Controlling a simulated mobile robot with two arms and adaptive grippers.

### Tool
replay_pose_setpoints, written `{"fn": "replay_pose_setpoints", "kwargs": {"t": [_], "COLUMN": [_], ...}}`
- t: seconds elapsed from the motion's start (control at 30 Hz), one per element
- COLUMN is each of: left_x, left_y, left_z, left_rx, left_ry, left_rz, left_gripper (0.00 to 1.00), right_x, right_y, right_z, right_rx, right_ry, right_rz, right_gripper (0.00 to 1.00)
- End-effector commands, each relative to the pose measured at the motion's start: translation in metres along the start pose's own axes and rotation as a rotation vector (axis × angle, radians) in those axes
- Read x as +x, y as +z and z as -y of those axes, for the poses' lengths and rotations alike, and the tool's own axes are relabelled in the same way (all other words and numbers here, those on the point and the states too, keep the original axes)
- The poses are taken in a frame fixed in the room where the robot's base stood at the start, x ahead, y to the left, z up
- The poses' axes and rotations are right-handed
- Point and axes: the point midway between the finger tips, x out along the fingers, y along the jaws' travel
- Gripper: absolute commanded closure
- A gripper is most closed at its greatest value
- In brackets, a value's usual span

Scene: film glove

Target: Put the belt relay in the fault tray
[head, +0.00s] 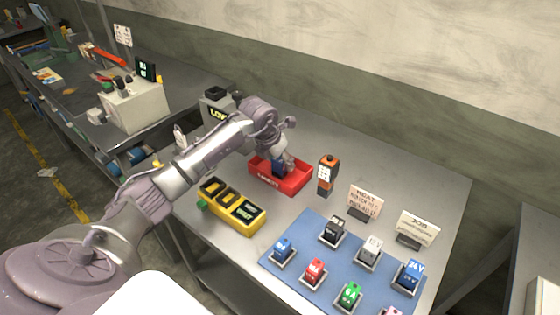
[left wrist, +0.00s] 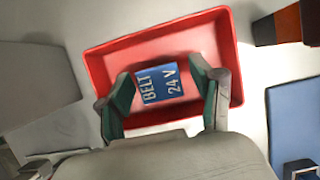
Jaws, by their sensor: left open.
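The fault tray is a red open tray (head: 297,184) on the metal table, and it also shows in the left wrist view (left wrist: 97,66). The belt relay is a blue block (left wrist: 160,85) marked BELT 24 V, seen inside the red tray in the left wrist view. My left gripper (left wrist: 162,92) is open, with one finger on each side of the relay and a gap visible around it. In the head view the left gripper (head: 284,165) points down into the tray and mostly hides the relay. My right gripper is not in view.
A blue mat (head: 310,230) holds several coloured relays in sockets. A yellow case (head: 233,205) lies left of it. An orange and black tester (head: 327,175) stands right of the tray. Two small signs (head: 365,201) (head: 418,228) stand behind the mat.

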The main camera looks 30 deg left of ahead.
Motion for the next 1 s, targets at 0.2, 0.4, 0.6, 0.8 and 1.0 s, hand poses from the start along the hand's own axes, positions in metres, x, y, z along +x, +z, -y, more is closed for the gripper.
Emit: {"fn": "replay_pose_setpoints", "kwargs": {"t": [0.2, 0.4, 0.6, 0.8, 1.0], "left_x": [-0.042, -0.084, -0.108, -0.113, -0.113], "left_y": [0.0, 0.0, 0.0, -0.001, 0.0], "left_z": [-0.002, -0.001, 0.0, -0.001, -0.001], "left_rx": [0.003, 0.002, 0.0, 0.0, 0.0], "left_ry": [0.004, 0.004, 0.001, 0.002, 0.001], "left_rz": [0.006, 0.005, 0.002, 0.0, 0.0], "left_gripper": [0.34, 0.34, 0.34, 0.34, 0.34], "right_x": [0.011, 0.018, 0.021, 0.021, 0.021], "right_y": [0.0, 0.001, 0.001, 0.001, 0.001], "right_z": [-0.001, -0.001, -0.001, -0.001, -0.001], "right_rx": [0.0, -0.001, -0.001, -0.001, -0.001], "right_ry": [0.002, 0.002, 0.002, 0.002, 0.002], "right_rz": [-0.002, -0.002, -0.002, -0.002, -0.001], "right_gripper": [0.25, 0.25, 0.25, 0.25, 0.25]}}
